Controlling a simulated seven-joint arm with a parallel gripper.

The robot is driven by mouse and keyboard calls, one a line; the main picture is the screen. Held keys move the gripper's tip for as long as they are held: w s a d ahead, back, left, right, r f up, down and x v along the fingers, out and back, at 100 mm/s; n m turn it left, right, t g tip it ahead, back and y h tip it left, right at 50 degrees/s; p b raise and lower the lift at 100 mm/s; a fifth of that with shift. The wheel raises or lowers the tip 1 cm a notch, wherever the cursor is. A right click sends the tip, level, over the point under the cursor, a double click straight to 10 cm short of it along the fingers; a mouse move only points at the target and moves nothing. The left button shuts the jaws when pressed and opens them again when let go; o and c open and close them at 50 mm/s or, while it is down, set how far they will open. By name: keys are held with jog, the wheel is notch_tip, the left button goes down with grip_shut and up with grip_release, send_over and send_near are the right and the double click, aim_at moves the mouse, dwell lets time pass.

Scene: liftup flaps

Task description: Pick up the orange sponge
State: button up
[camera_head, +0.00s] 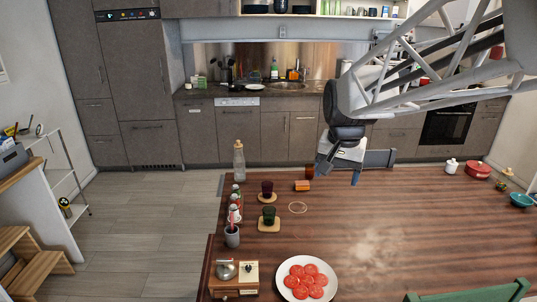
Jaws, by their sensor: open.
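A small orange block (302,186), which looks like the orange sponge, lies on the brown wooden table (400,235) near its far left part. It is small in the picture, so its detail is hard to tell. My gripper (338,174) hangs from the arm above the far side of the table, right of the orange block and apart from it. Its fingers point down and are open, with nothing seen between them.
A reddish cup (309,171) stands just behind the block. Dark glasses (268,189) on coasters, small bottles and a glass bottle (239,160) stand to the left. A plate of tomato slices (282,284) is in front. The table's middle right is clear.

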jog(key=w+f+m, duration=0.2)
jog(key=w+m, duration=0.1)
jog(key=w, duration=1.3)
jog(key=m+g, duration=0.2)
jog(key=m, duration=0.8)
send_over(302, 183)
jog(key=f, duration=3.1)
jog(key=shift+s, duration=0.25)
jog(key=shift+w+f, duration=0.3)
jog(key=shift+f, duration=0.15)
jog(key=shift+f, duration=1.3)
jog(key=shift+f, duration=0.1)
